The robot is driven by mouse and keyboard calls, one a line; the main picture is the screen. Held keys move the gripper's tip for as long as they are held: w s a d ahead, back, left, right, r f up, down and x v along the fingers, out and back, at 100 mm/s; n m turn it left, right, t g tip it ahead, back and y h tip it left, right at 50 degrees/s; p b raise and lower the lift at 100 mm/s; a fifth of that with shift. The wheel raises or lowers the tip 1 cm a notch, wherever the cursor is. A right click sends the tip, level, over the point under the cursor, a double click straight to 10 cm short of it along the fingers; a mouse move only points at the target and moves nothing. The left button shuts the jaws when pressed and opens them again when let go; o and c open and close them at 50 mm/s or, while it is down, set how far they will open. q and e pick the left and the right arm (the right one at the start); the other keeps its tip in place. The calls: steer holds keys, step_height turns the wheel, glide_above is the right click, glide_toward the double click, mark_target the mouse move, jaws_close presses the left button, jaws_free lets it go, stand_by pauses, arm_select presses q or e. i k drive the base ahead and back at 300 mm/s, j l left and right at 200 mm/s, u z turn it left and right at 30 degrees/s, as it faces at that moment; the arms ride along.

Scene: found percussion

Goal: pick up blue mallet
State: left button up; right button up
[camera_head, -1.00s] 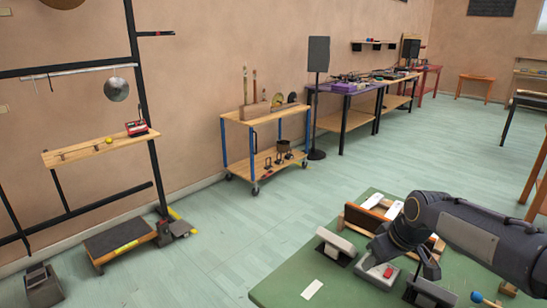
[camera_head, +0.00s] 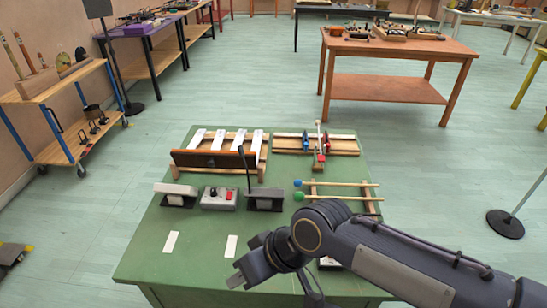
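The blue mallet (camera_head: 298,183) lies on a small wooden rack (camera_head: 314,188) on the green table, its blue head to the left and its thin wooden stick running right. A second mallet with a teal-green head (camera_head: 298,196) lies parallel to it, nearer to me. My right gripper (camera_head: 275,288) is over the near part of the table, in front of and left of the mallets and apart from them. Its fingers look spread, with nothing seen between them. My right arm hides part of the near right table. My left gripper is out of view.
The green table (camera_head: 150,245) holds a row of white bars (camera_head: 227,140) behind a dark board, a grey box with red buttons (camera_head: 219,199), grey-topped blocks and another wooden frame (camera_head: 345,146). Its front left is mostly clear, with two white cards (camera_head: 231,246). A brown table (camera_head: 395,52) stands beyond.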

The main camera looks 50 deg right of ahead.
mark_target(299, 183)
steer(key=z, duration=2.05)
steer(key=i+l, duration=0.15)
steer(key=l, duration=0.4)
steer(key=i+l+u, duration=0.15)
steer(key=l, duration=1)
steer(key=i+l+u, duration=0.15)
steer(key=l, duration=0.4)
steer(key=i+l+u, duration=0.25)
steer(key=i+l, duration=0.55)
steer(key=i, duration=0.2)
